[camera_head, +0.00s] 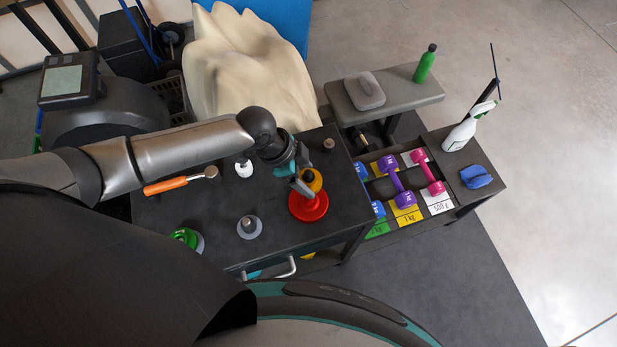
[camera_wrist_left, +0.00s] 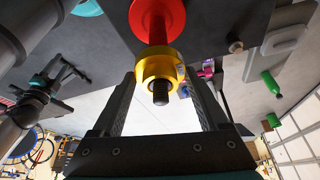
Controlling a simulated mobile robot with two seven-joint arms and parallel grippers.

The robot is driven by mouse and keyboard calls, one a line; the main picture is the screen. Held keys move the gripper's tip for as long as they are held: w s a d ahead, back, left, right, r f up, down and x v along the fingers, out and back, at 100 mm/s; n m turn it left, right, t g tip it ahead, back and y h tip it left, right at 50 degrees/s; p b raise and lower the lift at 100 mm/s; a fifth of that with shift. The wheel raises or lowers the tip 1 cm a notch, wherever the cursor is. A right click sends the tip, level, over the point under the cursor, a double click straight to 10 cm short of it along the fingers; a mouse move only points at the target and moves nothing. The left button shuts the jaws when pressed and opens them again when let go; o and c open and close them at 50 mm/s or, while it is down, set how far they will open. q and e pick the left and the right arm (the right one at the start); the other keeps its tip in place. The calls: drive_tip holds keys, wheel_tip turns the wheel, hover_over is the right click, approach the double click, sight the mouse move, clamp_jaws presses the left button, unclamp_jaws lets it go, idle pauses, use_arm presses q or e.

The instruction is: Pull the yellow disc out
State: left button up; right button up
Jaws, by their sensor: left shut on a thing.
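The yellow disc (camera_head: 313,178) is near the right end of the dark table, above a wider red disc (camera_head: 308,208). In the left wrist view the yellow disc (camera_wrist_left: 149,66) is around a dark-tipped peg (camera_wrist_left: 160,93), with the red disc (camera_wrist_left: 157,14) behind it. The peg's tip sticks out through the yellow disc. My left gripper (camera_head: 302,178) is shut on the yellow disc, one finger on each side in the wrist view. It partly hides the disc in the head view. What looks like my right gripper (camera_wrist_left: 68,76) shows small at the wrist view's left.
On the dark table (camera_head: 285,238) are a grey disc on a peg (camera_head: 249,228), a green disc (camera_head: 186,238), a white piece (camera_head: 244,168) and an orange-handled tool (camera_head: 172,186). Dumbbells (camera_head: 395,180) lie on a rack to the right. A bench (camera_head: 400,100) stands behind it.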

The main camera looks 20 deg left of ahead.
use_arm(q)
clamp_jaws()
drive_tip(key=shift+r+p, duration=0.65)
drive_tip(key=shift+p, duration=0.15)
idle(0.6)
drive_tip(key=shift+r+p, duration=1.65)
drive_tip(key=shift+p, duration=0.1)
